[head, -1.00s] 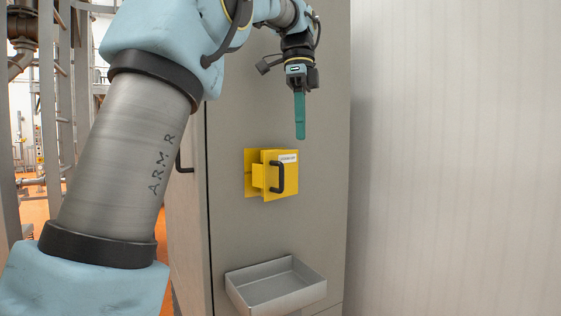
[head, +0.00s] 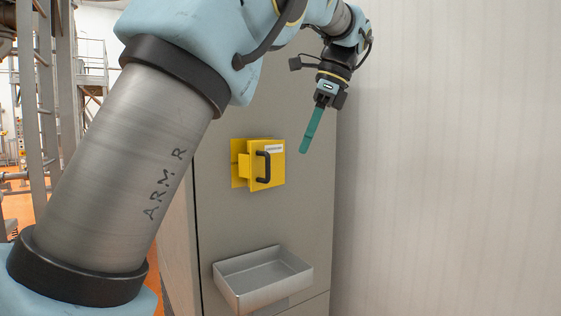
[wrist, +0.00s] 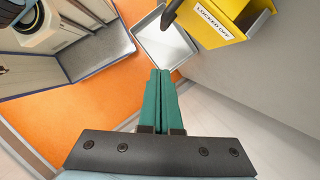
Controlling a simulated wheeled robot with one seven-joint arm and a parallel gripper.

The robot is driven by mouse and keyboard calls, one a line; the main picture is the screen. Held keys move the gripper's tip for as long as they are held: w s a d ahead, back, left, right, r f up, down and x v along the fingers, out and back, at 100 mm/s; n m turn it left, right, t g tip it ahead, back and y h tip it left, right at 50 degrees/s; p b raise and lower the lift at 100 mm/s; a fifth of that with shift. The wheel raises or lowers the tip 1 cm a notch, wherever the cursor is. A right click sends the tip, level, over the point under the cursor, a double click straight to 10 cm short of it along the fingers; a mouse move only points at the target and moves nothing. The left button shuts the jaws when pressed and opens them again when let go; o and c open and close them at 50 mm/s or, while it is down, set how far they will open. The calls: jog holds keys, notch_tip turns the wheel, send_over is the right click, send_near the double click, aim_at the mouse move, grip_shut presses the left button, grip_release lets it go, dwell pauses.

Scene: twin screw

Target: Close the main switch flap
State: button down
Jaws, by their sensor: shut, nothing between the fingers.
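The main switch flap (head: 266,166) is a yellow panel with a black handle and a small white label, on a yellow mount on the grey cabinet. It stands out from the cabinet face, swung open. In the wrist view the flap (wrist: 225,22) is at the top right, its label reading "LOCKED OFF". My gripper (head: 304,151) has green fingers pressed together, pointing down and slightly left. It is to the right of the flap and apart from it, with nothing held. In the wrist view the shut fingers (wrist: 160,74) are in the middle.
A grey open tray (head: 262,276) is fixed to the cabinet below the flap and looks empty. The grey cabinet front (head: 220,225) surrounds both. A pale wall (head: 450,180) stands to the right. Orange floor (wrist: 100,115) shows in the wrist view.

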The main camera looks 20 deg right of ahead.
aim_at(266, 157)
jog(key=w+a+f, duration=0.2)
jog(key=a+f, duration=0.1)
jog(key=a, duration=0.1)
jog(key=shift+w+a+f+p, duration=0.3)
jog(key=shift+w+f+p, duration=0.1)
jog(key=shift+p, duration=0.05)
jog(key=a+m, duration=0.1)
jog(key=w+a+m, duration=0.1)
jog(key=shift+a+t+h, duration=0.3)
jog(key=shift+a, duration=0.1)
jog(key=shift+w+a+m, duration=0.1)
jog(key=shift+a+m, duration=0.1)
jog(key=shift+m, duration=0.4)
